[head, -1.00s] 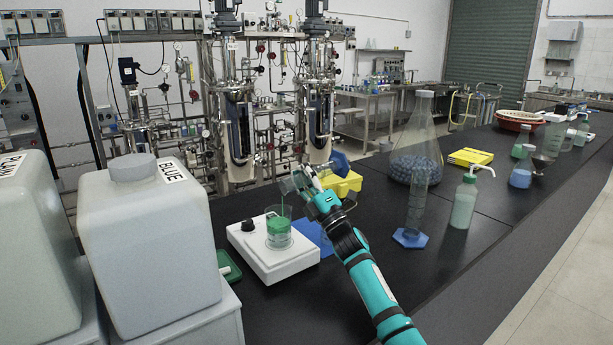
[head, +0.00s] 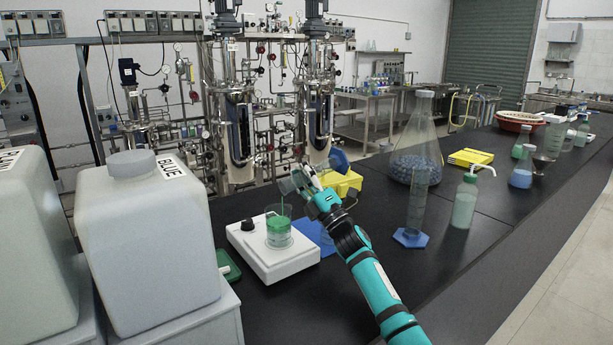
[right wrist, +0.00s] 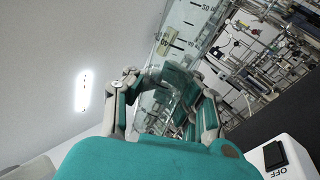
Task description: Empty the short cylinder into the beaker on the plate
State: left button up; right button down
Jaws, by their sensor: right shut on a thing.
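The short cylinder (head: 289,184) is clear, with a blue foot (head: 339,160), and is tipped with its mouth to the left above the beaker. My right gripper (head: 311,186) is shut on it. In the right wrist view its graduated wall (right wrist: 182,28) shows between the fingers (right wrist: 160,88). A thin green stream falls from its mouth into the beaker (head: 279,237), which holds green liquid. The beaker stands upright on the white plate (head: 283,265), which has a dark knob. How much liquid is left in the cylinder is unclear. My left gripper is not in view.
A taller cylinder (head: 416,210) on a blue foot stands right of my arm. White canisters (head: 150,240) fill the left. The front right bench is clear.

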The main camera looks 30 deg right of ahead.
jog(key=shift+a+r+n+g+y+b, duration=0.25)
jog(key=shift+n+y, duration=0.35)
jog(key=shift+n, duration=0.15)
jog(key=shift+a+r+n+g+y+b, duration=0.15)
jog(key=shift+n+g+y+b, duration=0.15)
jog(key=shift+n+y, duration=0.4)
jog(key=shift+a+r+n+g+y+b, duration=0.2)
jog(key=shift+n+y, duration=0.3)
jog(key=shift+n, duration=0.35)
dwell(1.5)
jog(key=shift+s+a+r+n+g+y+b, duration=0.1)
jog(key=shift+a+r+n+g+y+b, duration=0.2)
jog(key=shift+n, duration=0.4)
jog(key=shift+w+a+n+g+y, duration=0.15)
jog(key=shift+n+g+y, duration=0.2)
jog(key=shift+n+y, duration=0.25)
jog(key=shift+s+a+r+n+g+y+b, duration=0.2)
jog(key=shift+n+g+y, duration=0.1)
jog(key=shift+n, duration=0.5)
dwell(2.1)
